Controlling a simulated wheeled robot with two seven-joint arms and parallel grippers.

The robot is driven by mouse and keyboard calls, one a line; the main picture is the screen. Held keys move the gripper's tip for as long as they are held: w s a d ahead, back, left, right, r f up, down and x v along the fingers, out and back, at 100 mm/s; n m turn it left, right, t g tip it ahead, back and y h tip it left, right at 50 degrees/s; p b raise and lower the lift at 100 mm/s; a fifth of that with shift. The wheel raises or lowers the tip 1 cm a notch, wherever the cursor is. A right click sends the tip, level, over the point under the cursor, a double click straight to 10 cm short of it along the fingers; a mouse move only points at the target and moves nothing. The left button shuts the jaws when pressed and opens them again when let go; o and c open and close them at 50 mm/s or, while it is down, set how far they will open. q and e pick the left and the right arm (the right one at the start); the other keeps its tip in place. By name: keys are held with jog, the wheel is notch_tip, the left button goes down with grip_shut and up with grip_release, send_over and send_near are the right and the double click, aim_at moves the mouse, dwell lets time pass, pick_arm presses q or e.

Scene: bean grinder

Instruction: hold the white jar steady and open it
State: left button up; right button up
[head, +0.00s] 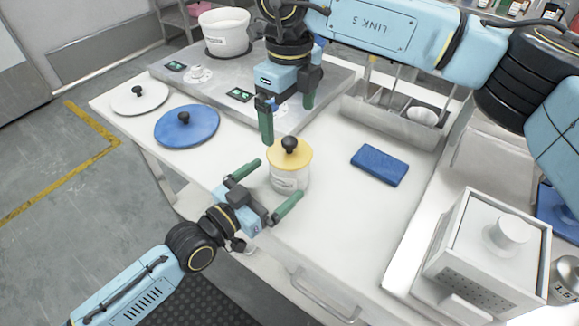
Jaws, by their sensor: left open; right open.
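The white jar (290,182) stands upright on the white table, with a yellow lid (290,156) on it and a black knob (289,143) on top. My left gripper (270,190) is open at the jar's near left side, with one green finger to the left of the jar and the other in front of it; I cannot tell whether they touch it. My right gripper (288,112) is open above and behind the jar, pointing down, with its fingers apart and nothing between them. The knob is below its fingertips.
A blue lid (187,127) and a white lid (140,98) lie on the table at left. A white pot (224,34) stands on the metal cooktop (322,82) behind. A blue cloth (378,165) lies right of the jar. A white boxy machine (487,255) stands at lower right.

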aim_at(289, 140)
pick_arm(q)
jog(key=shift+x, duration=1.75)
jog(key=c, duration=1.3)
jog(key=shift+c, duration=0.2)
pick_arm(e)
notch_tip(289, 140, up, 5)
jog(key=m, duration=0.3)
notch_tip(289, 140, down, 12)
